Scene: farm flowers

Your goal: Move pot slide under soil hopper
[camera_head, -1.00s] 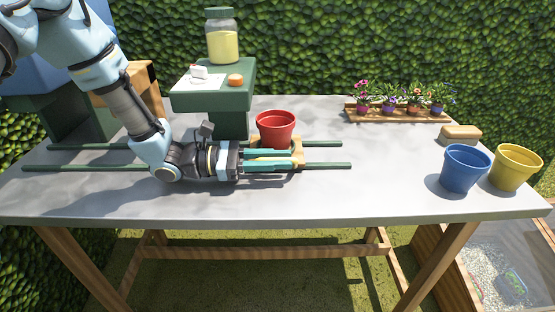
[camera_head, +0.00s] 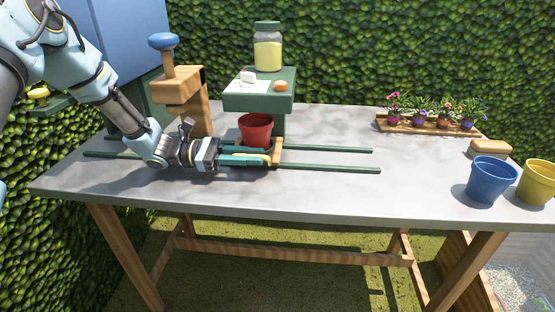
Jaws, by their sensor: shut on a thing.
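The pot slide (camera_head: 276,152) is a small light wooden carriage on two green rails. A red pot (camera_head: 256,129) stands upright on it. My gripper (camera_head: 252,156) reaches in from the left, low over the rails, and is shut on the slide; the exact contact is partly hidden by its fingers. The slide is in front of the green stand. What looks like the soil hopper (camera_head: 140,42) is the large blue body at upper left, partly behind my arm. A wooden block with a blue knob (camera_head: 163,41) stands beside it, left of the slide.
The green stand (camera_head: 258,103) carries a jar of yellow contents (camera_head: 268,50) and small items. A flower tray (camera_head: 428,130), a tan block (camera_head: 490,149), a blue pot (camera_head: 491,180) and a yellow pot (camera_head: 537,182) are at right. The rails right of the slide are clear.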

